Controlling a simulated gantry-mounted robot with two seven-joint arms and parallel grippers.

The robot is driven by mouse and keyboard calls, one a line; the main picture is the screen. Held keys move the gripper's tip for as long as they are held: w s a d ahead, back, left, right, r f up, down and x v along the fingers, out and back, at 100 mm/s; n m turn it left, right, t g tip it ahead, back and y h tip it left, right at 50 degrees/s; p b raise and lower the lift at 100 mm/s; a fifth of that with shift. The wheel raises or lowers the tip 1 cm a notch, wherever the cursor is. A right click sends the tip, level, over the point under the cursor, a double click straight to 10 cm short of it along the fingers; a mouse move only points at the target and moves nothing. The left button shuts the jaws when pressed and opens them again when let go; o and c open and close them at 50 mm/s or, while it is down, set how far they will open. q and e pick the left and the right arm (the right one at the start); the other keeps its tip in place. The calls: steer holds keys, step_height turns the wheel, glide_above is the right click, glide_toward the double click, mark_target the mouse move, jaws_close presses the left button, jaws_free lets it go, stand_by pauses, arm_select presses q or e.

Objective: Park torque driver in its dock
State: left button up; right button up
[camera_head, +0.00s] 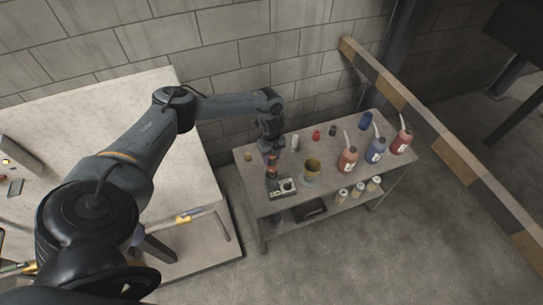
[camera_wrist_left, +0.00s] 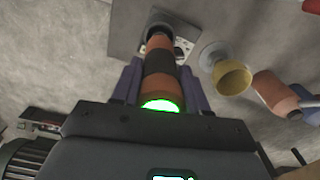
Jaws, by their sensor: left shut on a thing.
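The torque driver (camera_head: 272,165) is a slim cylinder with orange and dark bands. My left gripper (camera_head: 270,153) is shut on it and holds it roughly upright over the front left of the grey bench. The dock (camera_head: 284,187), a small pale block with dark openings, lies at the bench's front edge, just below the driver. In the left wrist view the driver (camera_wrist_left: 160,68) runs between the fingers (camera_wrist_left: 160,84), with its far end close to the dock (camera_wrist_left: 182,48). Whether the tip touches the dock is hidden. My right gripper is not in view.
Red bottles (camera_head: 348,158) and a blue bottle (camera_head: 376,149) with spouts stand farther right. Small caps sit behind. A lower shelf holds pale cylinders (camera_head: 358,191). A pale worktable (camera_head: 120,110) is at left.

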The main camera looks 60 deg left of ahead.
arm_select(q)
steer(key=shift+f+b, duration=0.85)
steer(key=shift+f, duration=0.4)
stand_by(1.0)
steer(key=shift+f+b, duration=0.3)
steer(key=shift+f, duration=0.15)
stand_by(0.4)
steer(key=shift+f+b, duration=0.3)
steer(key=shift+f, duration=0.15)
steer(key=shift+f+b, duration=0.3)
steer(key=shift+f, duration=0.1)
stand_by(0.6)
steer(key=shift+f+b, duration=0.35)
steer(key=shift+f, duration=0.15)
stand_by(0.4)
steer(key=o, duration=1.3)
steer(key=shift+o, duration=0.2)
